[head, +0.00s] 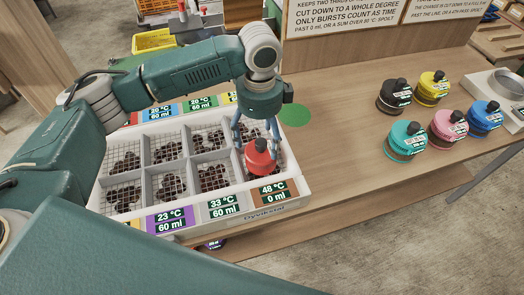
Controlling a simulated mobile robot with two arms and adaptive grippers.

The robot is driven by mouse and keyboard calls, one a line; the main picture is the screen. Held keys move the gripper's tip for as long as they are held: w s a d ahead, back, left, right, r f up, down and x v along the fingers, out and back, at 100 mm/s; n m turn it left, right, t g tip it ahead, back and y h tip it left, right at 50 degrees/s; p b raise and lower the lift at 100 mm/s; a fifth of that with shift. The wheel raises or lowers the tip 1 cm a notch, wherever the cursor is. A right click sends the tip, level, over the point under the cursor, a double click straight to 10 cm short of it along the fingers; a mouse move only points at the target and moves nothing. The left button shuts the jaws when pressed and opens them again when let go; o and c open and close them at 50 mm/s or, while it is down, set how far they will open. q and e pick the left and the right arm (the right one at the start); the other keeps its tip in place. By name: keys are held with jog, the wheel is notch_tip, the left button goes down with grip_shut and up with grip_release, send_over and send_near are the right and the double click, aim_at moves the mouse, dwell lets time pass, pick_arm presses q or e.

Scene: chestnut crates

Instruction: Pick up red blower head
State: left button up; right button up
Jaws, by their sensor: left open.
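The red blower head (260,163) stands upright at the front right compartment of the white crate, by the label reading 48 °C, 0 ml. It has a dark knob on top. My left gripper (256,136) is above it, pointing down, with its blue-grey fingers apart on either side of the head's upper part. The gripper is open. I cannot tell whether the fingers touch the head. My right gripper is not in view.
The white crate (240,211) has wire-mesh compartments holding chestnuts. Black (393,96), yellow (432,88), teal (405,141), pink (447,129) and blue (485,118) blower heads stand on the table at right. The table between is clear.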

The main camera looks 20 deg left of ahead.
aim_at(261, 153)
pick_arm(q)
notch_tip(261, 153, down, 2)
jog(key=shift+f, duration=0.2)
notch_tip(261, 153, down, 4)
jog(key=shift+r+p, duration=0.15)
jog(key=shift+p, duration=0.25)
jog(key=shift+w+f, duration=0.1)
jog(key=shift+f, duration=0.35)
jog(key=c, duration=0.4)
jog(key=shift+r, duration=0.1)
jog(key=c, duration=0.7)
jog(key=shift+c, duration=1)
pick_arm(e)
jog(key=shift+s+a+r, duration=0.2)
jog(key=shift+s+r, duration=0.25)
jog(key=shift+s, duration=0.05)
